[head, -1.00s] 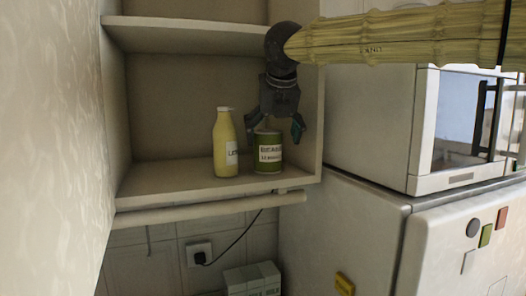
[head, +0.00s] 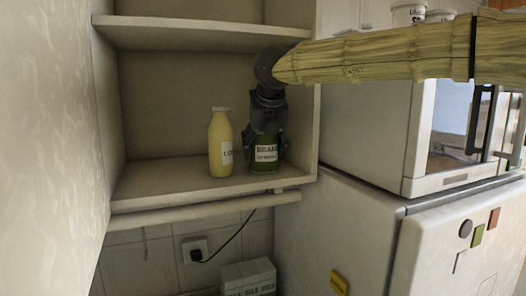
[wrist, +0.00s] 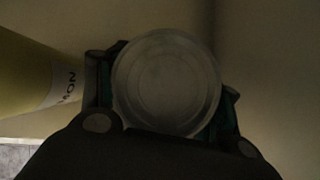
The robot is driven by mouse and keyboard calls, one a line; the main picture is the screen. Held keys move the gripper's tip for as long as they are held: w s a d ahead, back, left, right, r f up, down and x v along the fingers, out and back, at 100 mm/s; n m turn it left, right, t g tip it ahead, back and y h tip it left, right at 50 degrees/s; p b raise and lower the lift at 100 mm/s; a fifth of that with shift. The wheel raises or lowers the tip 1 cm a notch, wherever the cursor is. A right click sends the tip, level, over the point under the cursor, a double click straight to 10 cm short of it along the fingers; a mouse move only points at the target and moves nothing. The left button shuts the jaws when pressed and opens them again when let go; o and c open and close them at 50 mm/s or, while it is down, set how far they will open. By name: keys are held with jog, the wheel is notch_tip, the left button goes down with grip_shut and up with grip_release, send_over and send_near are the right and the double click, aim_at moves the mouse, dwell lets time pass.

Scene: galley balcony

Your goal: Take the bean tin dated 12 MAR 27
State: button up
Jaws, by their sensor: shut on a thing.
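A green bean tin (head: 265,158) with a white label reading BEANS stands upright on the lower shelf. A second line on its label is too small to read as a date. My gripper (head: 266,143) comes down from above and is shut on the tin, a finger at each side. In the wrist view the tin's round metal lid (wrist: 167,84) lies between my fingers (wrist: 166,95). The tin seems to rest on the shelf still.
A yellow bottle (head: 220,145) stands close left of the tin; it also shows in the wrist view (wrist: 28,75). The shelf (head: 165,185) has side walls and an upper board (head: 190,30). A microwave (head: 415,140) on a fridge (head: 370,225) stands right.

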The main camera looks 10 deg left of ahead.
jog(key=shift+r, duration=0.2)
jog(key=shift+r+b, duration=1)
jog(key=shift+r, duration=0.6)
jog(key=s+d+r+b, duration=0.1)
jog(key=s+b, duration=0.5)
jog(key=s, duration=0.9)
jog(key=shift+s+d+r, duration=0.3)
jog(key=shift+s+d, duration=0.1)
jog(key=shift+d, duration=0.5)
jog(key=shift+a, duration=0.15)
